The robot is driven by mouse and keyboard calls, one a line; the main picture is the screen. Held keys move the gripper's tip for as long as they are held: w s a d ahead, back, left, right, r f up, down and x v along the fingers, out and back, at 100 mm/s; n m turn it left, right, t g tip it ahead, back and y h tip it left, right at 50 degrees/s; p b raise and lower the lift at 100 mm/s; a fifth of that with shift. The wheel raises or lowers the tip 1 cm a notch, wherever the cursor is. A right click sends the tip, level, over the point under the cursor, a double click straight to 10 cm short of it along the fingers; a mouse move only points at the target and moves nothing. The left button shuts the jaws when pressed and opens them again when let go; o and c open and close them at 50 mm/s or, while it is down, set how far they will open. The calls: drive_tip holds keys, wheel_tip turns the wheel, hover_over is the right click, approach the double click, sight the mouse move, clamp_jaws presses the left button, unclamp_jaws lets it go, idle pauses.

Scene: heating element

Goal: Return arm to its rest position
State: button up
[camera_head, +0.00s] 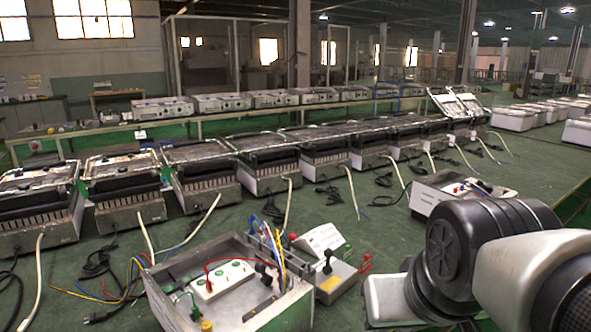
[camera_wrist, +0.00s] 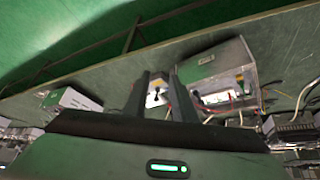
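My arm (camera_head: 490,260) fills the lower right of the head view, with its dark joint and pale links over the green table. My gripper is outside the head view. In the wrist view my gripper (camera_wrist: 158,82) shows two dark fingers standing apart, with nothing held between them. Through the gap I see a small grey control box (camera_wrist: 155,98) with a black knob, beyond the fingertips. The same kind of box (camera_head: 326,272) stands on the table in the head view, beside the open metal test box (camera_head: 225,290).
Several grill-like heating units (camera_head: 205,175) stand in a row across the green table (camera_head: 375,235), with cables trailing forward. Another metal box (camera_head: 462,190) stands just behind my arm. In the wrist view a larger metal box (camera_wrist: 220,75) lies right of the fingers, near the table edge.

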wheel_tip(320, 180, up, 22)
drive_tip(key=s+p, duration=0.2)
drive_tip(key=p, duration=2)
drive_tip(key=shift+f, duration=0.15)
